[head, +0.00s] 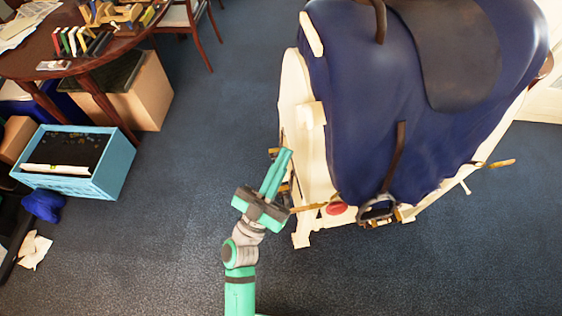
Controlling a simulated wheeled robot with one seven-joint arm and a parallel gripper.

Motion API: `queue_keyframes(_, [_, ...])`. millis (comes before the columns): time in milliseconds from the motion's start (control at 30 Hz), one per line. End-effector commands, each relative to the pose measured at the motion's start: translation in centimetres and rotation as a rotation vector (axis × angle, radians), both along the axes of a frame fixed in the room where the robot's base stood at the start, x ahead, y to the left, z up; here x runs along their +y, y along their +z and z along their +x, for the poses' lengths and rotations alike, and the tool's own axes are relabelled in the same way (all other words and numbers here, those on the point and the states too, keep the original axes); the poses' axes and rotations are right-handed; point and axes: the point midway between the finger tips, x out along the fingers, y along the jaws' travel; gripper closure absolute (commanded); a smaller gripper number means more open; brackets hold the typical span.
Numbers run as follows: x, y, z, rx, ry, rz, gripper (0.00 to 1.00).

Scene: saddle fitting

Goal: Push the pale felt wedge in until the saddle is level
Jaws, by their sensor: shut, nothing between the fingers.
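The saddle (455,50) is dark and lies over a blue cover on a cream stand (291,90). Two pale pieces stick out from under the left edge of the blue cover: an upper one (312,34) and a lower, blockier one (311,114). Either could be the pale felt wedge; I cannot tell which. How far they reach under the cover is hidden. My gripper (287,154) is shut and empty, its green fingers side by side. In the picture its tips are just below and left of the lower pale piece, apart from it. I cannot judge the saddle's tilt from here.
A stirrup (377,208) hangs at the cover's lower edge, near a red round thing (337,208) and wooden bars at the stand's foot. A blue crate (75,185), a cardboard box (147,92) and a round table (30,62) stand left. Carpet between is clear.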

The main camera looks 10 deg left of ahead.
Motion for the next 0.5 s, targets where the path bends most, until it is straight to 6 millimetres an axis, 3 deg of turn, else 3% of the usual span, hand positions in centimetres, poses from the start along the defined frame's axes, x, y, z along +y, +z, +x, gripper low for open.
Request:
queue_keyframes(367, [-2.3, 4.5, 4.9, -0.004, 0.0, 0.0, 1.0])
queue_keyframes(500, [-2.7, 2.9, 6.4, 0.001, 0.002, -0.002, 1.0])
